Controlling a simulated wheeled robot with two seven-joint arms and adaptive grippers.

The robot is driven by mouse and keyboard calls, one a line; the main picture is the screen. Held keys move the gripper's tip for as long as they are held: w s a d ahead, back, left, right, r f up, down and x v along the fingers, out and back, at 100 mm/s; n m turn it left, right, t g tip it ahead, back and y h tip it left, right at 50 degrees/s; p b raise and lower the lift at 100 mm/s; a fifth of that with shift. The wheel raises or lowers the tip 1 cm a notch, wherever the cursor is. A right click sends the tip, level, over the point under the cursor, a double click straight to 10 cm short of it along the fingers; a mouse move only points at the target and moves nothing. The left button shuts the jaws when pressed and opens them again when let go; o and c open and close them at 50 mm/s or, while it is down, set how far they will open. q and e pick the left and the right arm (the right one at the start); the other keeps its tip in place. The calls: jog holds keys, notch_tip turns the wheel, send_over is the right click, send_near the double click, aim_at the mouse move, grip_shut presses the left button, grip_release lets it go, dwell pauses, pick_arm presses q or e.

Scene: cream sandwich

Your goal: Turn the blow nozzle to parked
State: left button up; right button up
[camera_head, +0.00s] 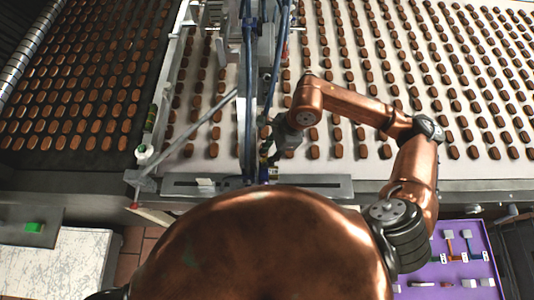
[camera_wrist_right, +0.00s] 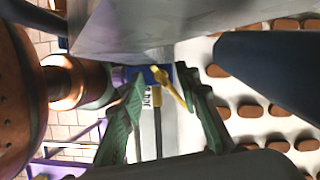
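A yellow lever (camera_wrist_right: 168,84) on a blue block (camera_wrist_right: 150,76) shows in the right wrist view; I take it to be the blow nozzle's handle, but the nozzle itself cannot be made out. My right gripper (camera_wrist_right: 160,82) is open, its two green-padded fingers on either side of the lever. The lever lies closer to the right-hand finger; whether they touch I cannot tell. In the head view my right gripper (camera_head: 272,154) reaches down beside the dark blue uprights, and the lever is mostly hidden there. My left gripper is not in view.
Blue uprights (camera_head: 249,90) and hoses stand close to the left of my right gripper. Rows of brown biscuits lie on the white belt (camera_head: 310,50) and on a dark belt at left. A purple tray (camera_head: 440,272) with tools lies at lower right.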

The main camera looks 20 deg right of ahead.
grip_shut()
jog(key=shift+r, duration=0.1)
dwell(1.3)
jog(key=shift+o, duration=0.2)
grip_release()
jog(key=v, duration=1.2)
jog(key=shift+a, duration=0.1)
